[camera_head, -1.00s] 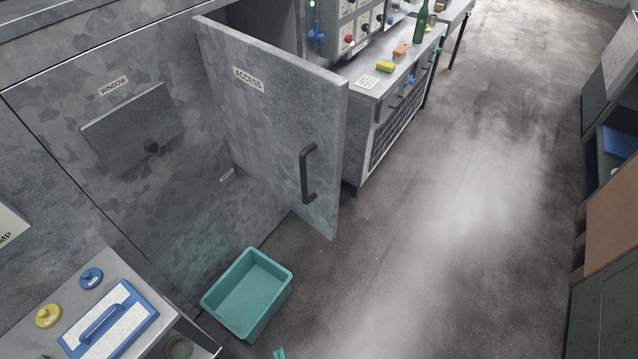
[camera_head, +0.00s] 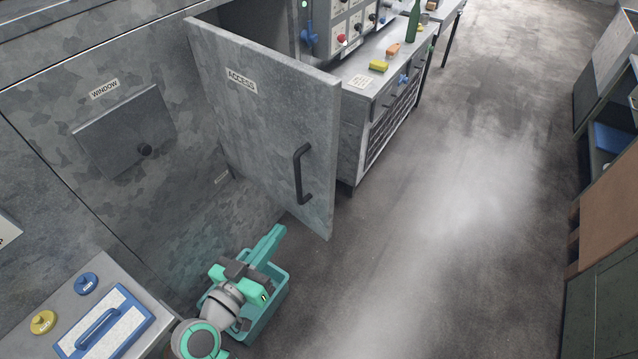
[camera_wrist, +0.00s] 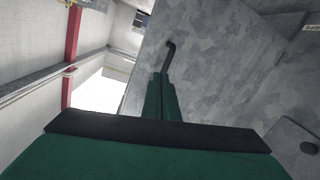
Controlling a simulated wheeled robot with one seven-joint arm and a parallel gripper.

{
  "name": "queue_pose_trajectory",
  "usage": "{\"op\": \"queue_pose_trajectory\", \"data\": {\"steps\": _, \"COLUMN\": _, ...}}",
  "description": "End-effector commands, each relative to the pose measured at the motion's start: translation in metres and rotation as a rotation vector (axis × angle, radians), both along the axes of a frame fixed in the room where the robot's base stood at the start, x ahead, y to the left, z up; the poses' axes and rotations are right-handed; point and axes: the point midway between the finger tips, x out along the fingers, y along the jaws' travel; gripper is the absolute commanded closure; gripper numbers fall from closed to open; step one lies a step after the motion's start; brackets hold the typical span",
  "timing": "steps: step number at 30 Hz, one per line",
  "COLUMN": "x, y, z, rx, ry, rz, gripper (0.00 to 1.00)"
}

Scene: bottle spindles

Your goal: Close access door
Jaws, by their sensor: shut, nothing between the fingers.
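The access door (camera_head: 268,125) is a grey mottled panel labelled ACCESS, standing open and swung out from the machine wall. Its dark bar handle (camera_head: 301,173) is near the free edge. In the wrist view the door (camera_wrist: 210,75) fills the right and centre, with the handle (camera_wrist: 168,55) just beyond my fingertips in the picture. My gripper (camera_head: 272,236) is green, its fingers together and empty. It is in front of the door, low and left of the handle, over the teal bin. I cannot tell whether it touches the door; it looks apart from the handle.
A teal bin (camera_head: 273,308) stands on the floor below my gripper. A bench with a blue-framed board (camera_head: 105,325) is at lower left. A closed window flap (camera_head: 125,130) is on the wall. A cabinet with a green bottle (camera_head: 413,22) stands behind the door. The floor at right is clear.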

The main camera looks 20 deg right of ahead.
Motion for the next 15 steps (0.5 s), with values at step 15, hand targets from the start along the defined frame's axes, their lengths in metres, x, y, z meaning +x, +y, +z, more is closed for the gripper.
{"op": "queue_pose_trajectory", "data": {"steps": 15, "x": -0.009, "y": -0.011, "z": 0.072, "rx": 0.074, "ry": -0.22, "rz": -0.255, "gripper": 1.0}}
